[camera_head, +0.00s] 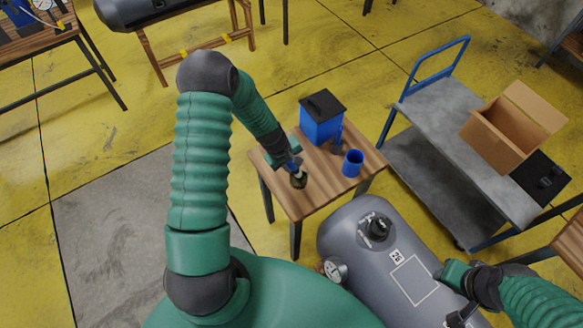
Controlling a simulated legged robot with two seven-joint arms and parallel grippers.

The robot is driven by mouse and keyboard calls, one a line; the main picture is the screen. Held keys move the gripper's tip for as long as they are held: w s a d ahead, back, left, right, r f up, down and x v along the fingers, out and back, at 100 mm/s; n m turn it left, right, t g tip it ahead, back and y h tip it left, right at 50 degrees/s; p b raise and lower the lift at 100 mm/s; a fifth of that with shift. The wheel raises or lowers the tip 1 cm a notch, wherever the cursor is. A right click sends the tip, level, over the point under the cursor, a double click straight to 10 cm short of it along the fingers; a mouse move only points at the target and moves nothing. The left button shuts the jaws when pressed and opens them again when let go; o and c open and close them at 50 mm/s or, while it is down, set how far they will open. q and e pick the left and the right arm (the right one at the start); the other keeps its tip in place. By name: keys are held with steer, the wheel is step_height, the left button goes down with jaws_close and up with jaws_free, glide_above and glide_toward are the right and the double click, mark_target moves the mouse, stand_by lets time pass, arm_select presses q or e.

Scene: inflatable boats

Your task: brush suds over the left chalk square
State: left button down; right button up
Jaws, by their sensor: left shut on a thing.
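My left gripper (288,160) is shut on a brush, whose blue and pale part (296,170) shows below it. The brush points down at a small dark round thing (299,181) on the small wooden table (310,207); whether that is its bristles or a dish is unclear. No second square is in view. My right gripper (454,294) is beside the tube's right side, partly dark; its jaw state is unclear.
A blue box with a black lid (321,124) and a blue cup (353,164) stand on the table. The tube carries a black valve (377,228) and a gauge (335,270). A cart (440,120) with an open cardboard box (500,137) stands at right.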

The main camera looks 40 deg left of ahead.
arm_select(q)
steer(key=r+p, duration=0.1)
steer(key=r, duration=0.1)
steer(key=r+p, duration=0.2)
steer(key=shift+d+r, duration=0.2)
steer(key=shift+r, duration=0.15)
steer(key=shift+a+r+p, duration=0.1)
steer(key=shift+r+p, duration=1.05)
steer(key=shift+r, duration=0.3)
stand_by(0.6)
step_height(320, 180, up, 4)
steer(key=p, duration=0.3)
steer(key=shift+r, duration=0.1)
stand_by(0.5)
